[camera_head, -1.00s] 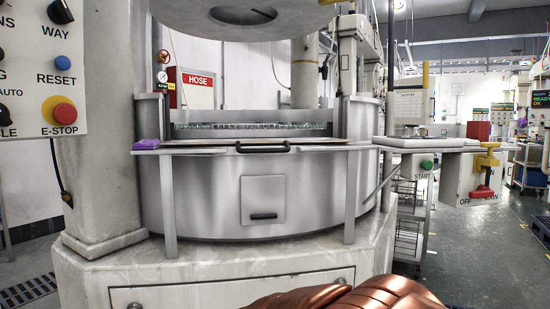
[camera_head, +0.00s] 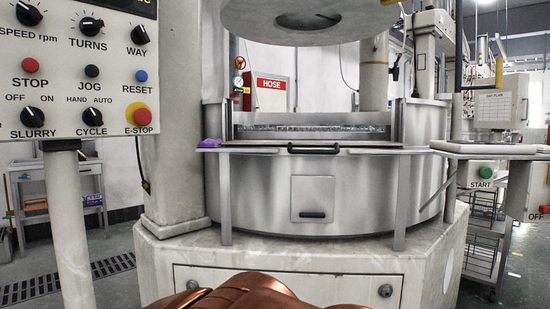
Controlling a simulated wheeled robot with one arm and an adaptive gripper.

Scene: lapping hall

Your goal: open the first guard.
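A large round lapping machine stands ahead in the head camera view, with a curved grey metal guard (camera_head: 262,190) around its front. A dark bar handle (camera_head: 313,149) sits at the middle of the guard's top ledge. A small square panel (camera_head: 312,198) with a dark pull is on the guard's face below. The guard's front wall stands upright, and a low opening shows above the ledge; I cannot tell if this counts as shut. A copper-coloured part of my arm shows at the bottom edge. My gripper's fingers cannot be made out.
A control panel (camera_head: 75,75) on a post stands at the left. A purple cloth (camera_head: 209,143) lies on the ledge's left end. A side table (camera_head: 490,148) and green START button (camera_head: 486,172) are at the right. A grey trolley (camera_head: 60,190) stands far left.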

